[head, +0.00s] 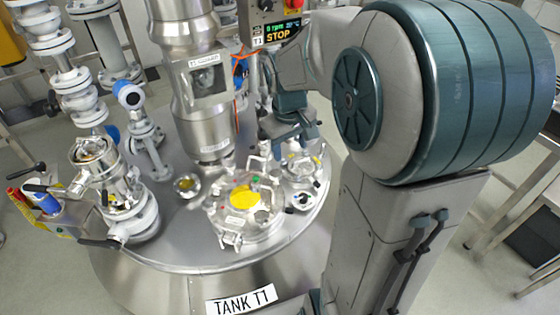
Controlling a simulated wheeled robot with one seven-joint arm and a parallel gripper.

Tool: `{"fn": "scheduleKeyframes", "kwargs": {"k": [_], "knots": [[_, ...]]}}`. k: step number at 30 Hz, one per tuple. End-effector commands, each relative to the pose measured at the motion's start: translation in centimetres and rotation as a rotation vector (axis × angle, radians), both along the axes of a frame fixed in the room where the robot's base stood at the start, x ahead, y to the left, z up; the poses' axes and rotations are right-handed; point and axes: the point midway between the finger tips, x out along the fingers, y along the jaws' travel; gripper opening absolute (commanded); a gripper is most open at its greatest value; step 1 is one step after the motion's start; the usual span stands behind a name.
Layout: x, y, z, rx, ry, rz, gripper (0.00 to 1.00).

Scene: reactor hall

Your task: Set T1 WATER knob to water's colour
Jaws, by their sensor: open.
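I cannot make out a knob labelled T1 WATER, so its setting does not show. Tank T1 (254,303) bears a white label reading TANK T1 and stands in the middle, with fittings on its round metal top. A dark control box (278,31) above it, at the top edge, has a lit display with STOP in yellow and a T1 tag. My arm comes in from the right, and its far teal part is over the back right of the tank top, below the box. I cannot make out the fingers of my gripper.
White flanged pipes (75,88) and a valve (118,205) with dark handles crowd the tank's left side. A round hatch (243,225) with a yellow disc sits at the front of the lid. A metal table frame (515,200) stands at right. Floor shows at lower left.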

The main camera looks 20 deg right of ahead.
Motion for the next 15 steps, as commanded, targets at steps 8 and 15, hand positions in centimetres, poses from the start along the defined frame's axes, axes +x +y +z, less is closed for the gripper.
{"fn": "scheduleKeyframes", "kwargs": {"k": [8, 15], "knots": [[7.4, -5.4, -13.9, 0.018, 0.081, 0.114, 0.55], [11.4, -9.8, -23.3, 0.060, 0.115, 0.190, 0.55]]}}
